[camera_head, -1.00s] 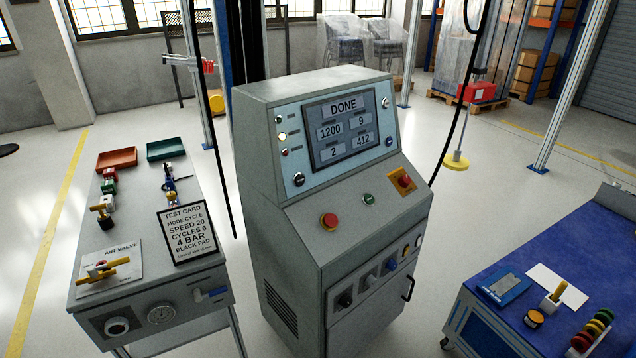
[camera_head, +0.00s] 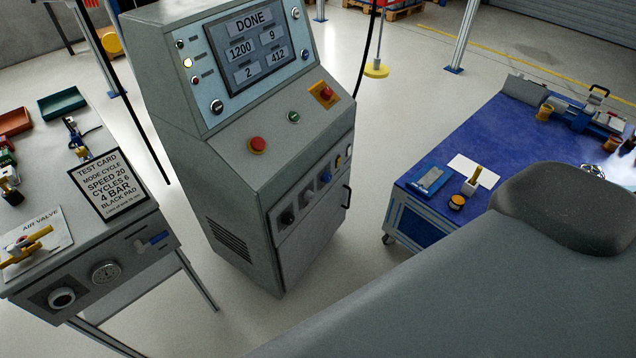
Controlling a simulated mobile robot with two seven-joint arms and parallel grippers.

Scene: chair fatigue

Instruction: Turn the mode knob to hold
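The grey control cabinet (camera_head: 185,160) stands left of the middle in the head view. Its sloped screen (camera_head: 252,48) reads DONE, 1200, 9, 2 and 412. A dark round knob (camera_head: 217,106) sits at the panel's lower left, below three small lamps, of which the middle one (camera_head: 187,63) is lit. Two small round controls are right of the screen, one upper (camera_head: 296,13) and one lower (camera_head: 305,54). The labels are too small to read, so I cannot tell which control is the mode knob or its setting. Neither of my grippers is in view.
A red button (camera_head: 257,145), green button (camera_head: 294,117) and red-on-yellow switch (camera_head: 326,92) sit on the cabinet ledge. A grey bench with a test card (camera_head: 108,184) is left. A blue-topped bench (camera_head: 430,150) is right. A large grey form (camera_head: 450,290) covers the lower right.

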